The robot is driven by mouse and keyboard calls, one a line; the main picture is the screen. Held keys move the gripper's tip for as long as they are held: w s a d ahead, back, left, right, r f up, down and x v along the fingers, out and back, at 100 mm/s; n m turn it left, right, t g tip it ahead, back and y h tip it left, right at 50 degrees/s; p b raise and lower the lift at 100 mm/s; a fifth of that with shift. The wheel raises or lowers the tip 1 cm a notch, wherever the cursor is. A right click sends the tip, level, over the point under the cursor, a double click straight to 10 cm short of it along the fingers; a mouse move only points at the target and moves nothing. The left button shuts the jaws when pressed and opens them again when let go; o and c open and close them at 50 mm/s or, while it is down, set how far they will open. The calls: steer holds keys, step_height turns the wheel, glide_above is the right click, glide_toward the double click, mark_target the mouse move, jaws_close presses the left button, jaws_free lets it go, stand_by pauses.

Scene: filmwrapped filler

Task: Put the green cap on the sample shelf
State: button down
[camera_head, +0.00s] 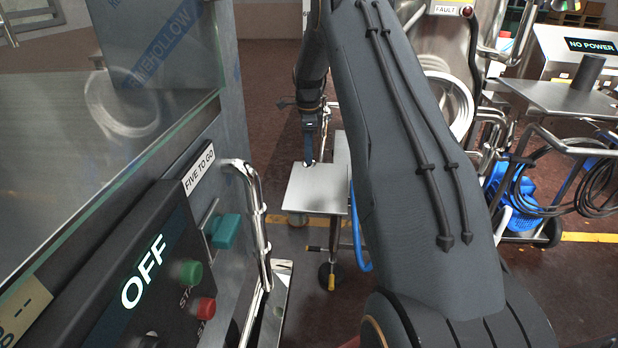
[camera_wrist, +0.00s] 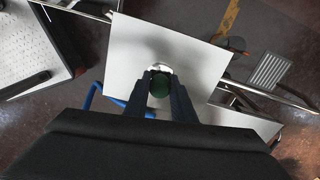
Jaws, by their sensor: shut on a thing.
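The green cap (camera_wrist: 159,88) shows in the wrist view between the two fingers of my gripper (camera_wrist: 160,82). My gripper is shut on it. A pale round thing (camera_wrist: 159,67) shows just beyond the cap; I cannot tell what it is. Below is a light grey flat plate (camera_wrist: 190,45), which also shows in the head view (camera_head: 318,190); I cannot tell whether it is the sample shelf. In the head view my gripper (camera_head: 310,160) is small, pointing down at the plate's far edge, and the cap is not clear there. I cannot tell whether the cap touches the plate.
A machine panel with an OFF display (camera_head: 145,270) and a steel rail (camera_head: 258,225) stands at the left. A blue hose (camera_head: 357,235) hangs beside the plate. A cart with hoses and a blue crate (camera_head: 515,195) is at the right. The plate's near part is bare.

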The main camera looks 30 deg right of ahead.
step_height(320, 180, down, 10)
steer(key=shift+r, duration=0.15)
stand_by(0.3)
steer(key=shift+b, duration=0.3)
steer(key=c, duration=1.5)
jaws_free()
step_height(320, 180, up, 12)
steer(key=shift+p, duration=0.45)
